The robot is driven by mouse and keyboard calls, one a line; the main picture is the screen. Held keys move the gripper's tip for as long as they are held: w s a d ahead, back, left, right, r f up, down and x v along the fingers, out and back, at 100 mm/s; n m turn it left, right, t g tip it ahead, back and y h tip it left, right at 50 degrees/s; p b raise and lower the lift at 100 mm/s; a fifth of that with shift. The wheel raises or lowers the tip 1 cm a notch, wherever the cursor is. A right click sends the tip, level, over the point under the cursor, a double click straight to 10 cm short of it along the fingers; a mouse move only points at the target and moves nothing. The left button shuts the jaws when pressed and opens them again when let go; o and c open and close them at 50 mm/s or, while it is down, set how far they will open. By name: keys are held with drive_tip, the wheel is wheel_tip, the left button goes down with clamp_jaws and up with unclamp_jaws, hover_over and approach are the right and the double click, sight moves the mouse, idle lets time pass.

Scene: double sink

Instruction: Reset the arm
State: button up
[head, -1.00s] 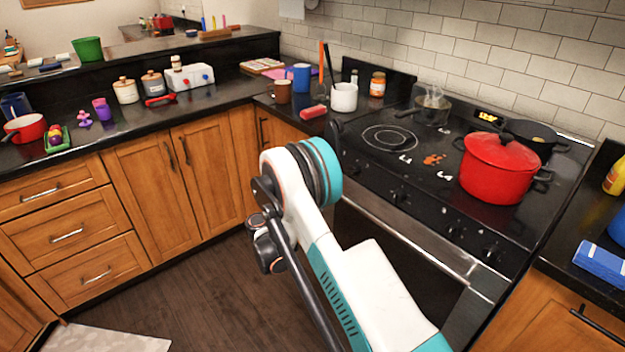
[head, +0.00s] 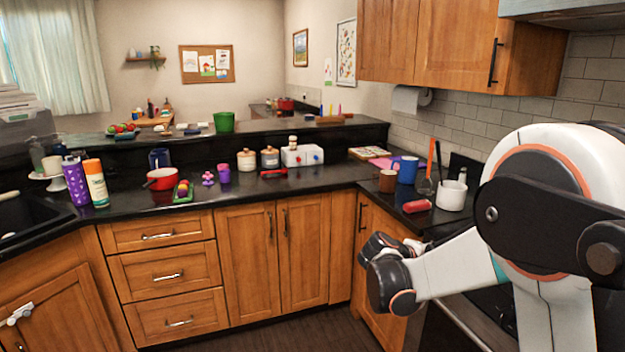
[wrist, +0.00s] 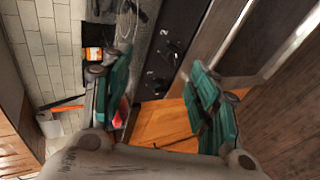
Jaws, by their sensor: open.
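My arm (head: 560,215) fills the right side of the head view, bent, in front of the stove side of the counter. My gripper (wrist: 160,98) shows in the wrist view with its two green-padded fingers spread wide apart. Nothing is held between them. I cannot make out the gripper's fingers in the head view.
The wrist view shows the stove front with knobs (wrist: 168,52), an orange-labelled jar (wrist: 92,54) and a wooden cabinet (wrist: 165,125). In the head view, a white crock (head: 451,195), a red item (head: 417,206) and a blue mug (head: 406,170) stand near my arm. Floor space (head: 290,332) is clear.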

drive_tip(key=s+a+r+m+y, duration=0.1)
drive_tip(key=s+a+r+y, duration=0.15)
drive_tip(key=s, duration=0.65)
drive_tip(key=s+a+r+m+y, duration=0.2)
drive_tip(key=s+r+y, duration=0.1)
drive_tip(key=s, duration=0.5)
drive_tip(key=s+a+m+y, duration=0.1)
drive_tip(key=s+a, duration=0.3)
drive_tip(key=s, duration=0.4)
drive_tip(key=s+a+f+m+t+y, duration=0.1)
drive_tip(key=s+a+y, duration=0.3)
drive_tip(key=s, duration=0.4)
drive_tip(key=shift+f+m, duration=0.25)
drive_tip(key=shift+m, duration=0.25)
